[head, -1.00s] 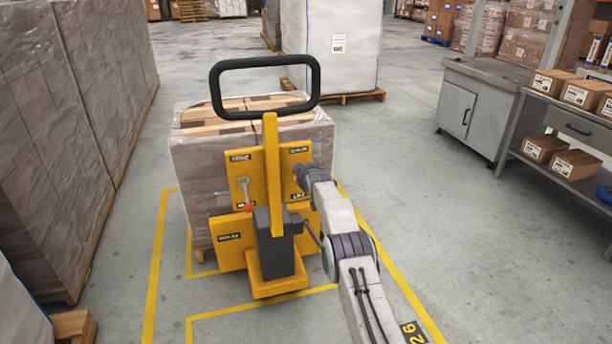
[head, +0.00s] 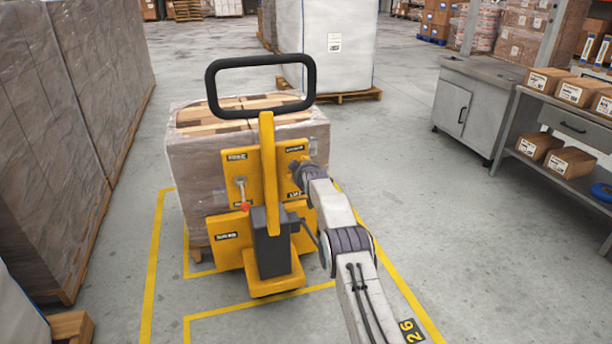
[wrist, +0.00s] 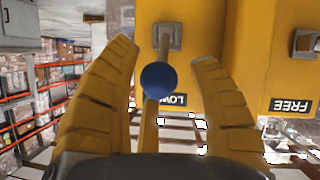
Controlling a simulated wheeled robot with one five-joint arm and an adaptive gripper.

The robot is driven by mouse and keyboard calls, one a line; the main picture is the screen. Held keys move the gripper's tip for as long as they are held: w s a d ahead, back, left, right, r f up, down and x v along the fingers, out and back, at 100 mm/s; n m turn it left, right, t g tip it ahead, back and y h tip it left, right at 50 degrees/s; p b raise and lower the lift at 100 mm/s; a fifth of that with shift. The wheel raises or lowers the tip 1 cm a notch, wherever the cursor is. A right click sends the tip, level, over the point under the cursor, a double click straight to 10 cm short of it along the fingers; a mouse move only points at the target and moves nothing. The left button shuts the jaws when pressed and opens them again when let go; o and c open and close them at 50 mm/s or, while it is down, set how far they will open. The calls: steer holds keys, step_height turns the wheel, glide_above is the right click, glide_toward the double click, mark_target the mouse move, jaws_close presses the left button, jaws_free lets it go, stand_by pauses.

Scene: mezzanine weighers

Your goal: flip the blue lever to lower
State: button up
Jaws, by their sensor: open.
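The blue lever (wrist: 160,80) shows in the wrist view as a round blue knob on a grey shaft. The shaft runs up to a grey mount on a yellow panel (wrist: 193,50). My gripper (wrist: 163,55) is open, with one finger on each side of the knob and shaft. Gaps show between the knob and both fingers. A label reading "LOW", its end hidden, is beside the knob. In the head view my gripper (head: 299,174) is at the right of the yellow panel (head: 240,170) and hides the blue lever.
A red-tipped lever (head: 242,196) is on the panel's left. A black loop handle (head: 262,108) rises above the yellow truck, before a wrapped pallet load (head: 190,165). A wrapped stack (head: 75,120) stands left; a grey cabinet (head: 465,108) and shelf stand right.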

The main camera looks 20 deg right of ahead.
steer(key=shift+s+r, duration=0.1)
steer(key=v, duration=1.1)
steer(key=shift+s, duration=0.25)
steer(key=shift+a+r, duration=0.1)
stand_by(0.6)
steer(key=s+a+r+g+y+p, duration=0.1)
steer(key=s+a+r+g+p, duration=0.2)
steer(key=s+r, duration=0.65)
steer(key=s+a+r+g+p, duration=0.2)
steer(key=s+r+p, duration=0.45)
steer(key=s, duration=0.65)
steer(key=s+a+r+m+g+p, duration=0.1)
steer(key=s+g+p, duration=0.1)
steer(key=s, duration=1.3)
steer(key=s+a+r+m+g+p, duration=0.1)
steer(key=s+p, duration=0.3)
steer(key=s, duration=1.1)
steer(key=shift+a+r+g+y, duration=0.3)
steer(key=shift+a+r+g, duration=0.45)
steer(key=shift+g, duration=0.05)
